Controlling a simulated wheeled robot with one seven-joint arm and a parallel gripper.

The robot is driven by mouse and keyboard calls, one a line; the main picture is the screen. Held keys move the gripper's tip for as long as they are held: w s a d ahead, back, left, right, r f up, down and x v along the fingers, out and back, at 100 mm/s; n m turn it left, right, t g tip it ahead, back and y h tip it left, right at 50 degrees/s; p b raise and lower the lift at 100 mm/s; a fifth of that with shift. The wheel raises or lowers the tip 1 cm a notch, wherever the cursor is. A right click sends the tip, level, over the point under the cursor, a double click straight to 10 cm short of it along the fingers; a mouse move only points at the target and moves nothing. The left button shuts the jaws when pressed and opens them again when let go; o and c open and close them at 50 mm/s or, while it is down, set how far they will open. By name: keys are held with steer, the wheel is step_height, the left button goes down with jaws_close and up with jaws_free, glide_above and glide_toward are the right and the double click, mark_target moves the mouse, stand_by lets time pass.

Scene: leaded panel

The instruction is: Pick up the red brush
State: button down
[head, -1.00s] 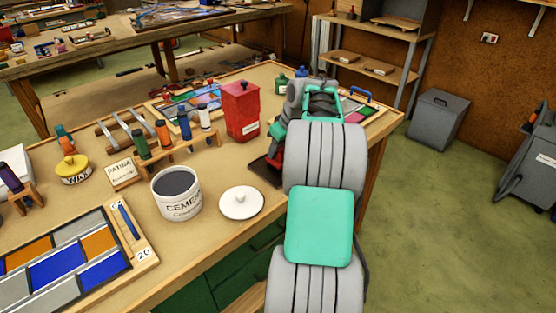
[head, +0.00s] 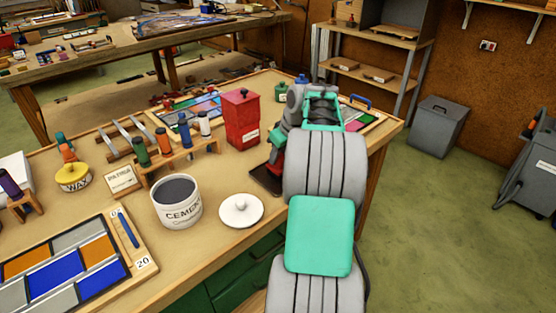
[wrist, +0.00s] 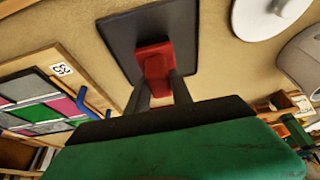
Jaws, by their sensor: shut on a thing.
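The red brush (wrist: 153,58) shows in the wrist view as a short red block between my two dark fingers. My gripper (wrist: 160,82) is shut on it. A dark rectangular pad (wrist: 118,38) lies behind the brush in that view. In the head view the pad (head: 266,179) lies near the table's front edge, and a bit of red (head: 277,147) shows above it beside my wrist. My arm hides most of the gripper there. The brush's bristles are hidden, and I cannot tell how large the gap to the pad is.
A white lid (head: 241,211) and the cement pot (head: 177,201) stand left of the pad. A red canister (head: 240,118) and a small green bottle (head: 281,91) stand behind. A coloured glass panel (head: 357,115) is at the right end of the table (head: 222,238).

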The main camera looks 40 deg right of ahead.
step_height(320, 180, up, 3)
steer(key=s+a+r, duration=0.8)
steer(key=s+r, duration=0.1)
steer(key=s, duration=0.2)
steer(key=shift+s+a+r, duration=0.2)
steer(key=shift+r, duration=0.05)
steer(key=c, duration=1.8)
jaws_free()
jaws_close()
